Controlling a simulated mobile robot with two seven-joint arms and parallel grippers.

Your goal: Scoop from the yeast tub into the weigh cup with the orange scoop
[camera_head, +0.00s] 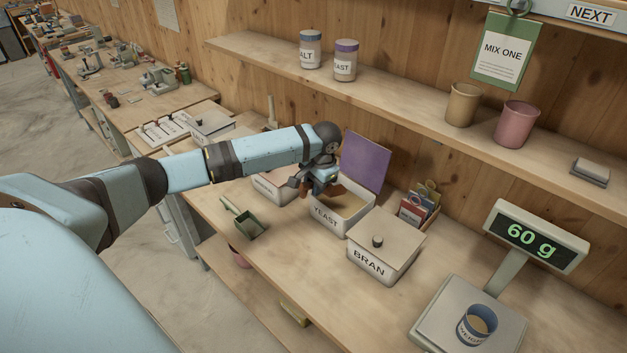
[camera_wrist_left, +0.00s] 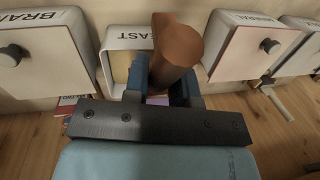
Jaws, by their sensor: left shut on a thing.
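The yeast tub (camera_head: 328,220) is white, with its purple lid (camera_head: 367,162) raised at the back and tan powder inside. My left gripper (camera_head: 318,184) is over the tub's left part, shut on the orange scoop (camera_head: 336,190). In the left wrist view the scoop (camera_wrist_left: 176,48) stands out between the fingers (camera_wrist_left: 160,88), in front of the yeast tub (camera_wrist_left: 118,36). The scoop's contents cannot be told. The blue-banded weigh cup (camera_head: 477,325) stands on the scale (camera_head: 428,326) with tan material in it; the display (camera_head: 533,238) reads 60 g. My right gripper is not in view.
The lidded bran tub (camera_head: 373,265) stands right of the yeast tub, between it and the scale. Another white tub (camera_head: 268,187) is to its left. A box of packets (camera_head: 418,206) is behind. A shelf (camera_head: 400,85) runs above.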

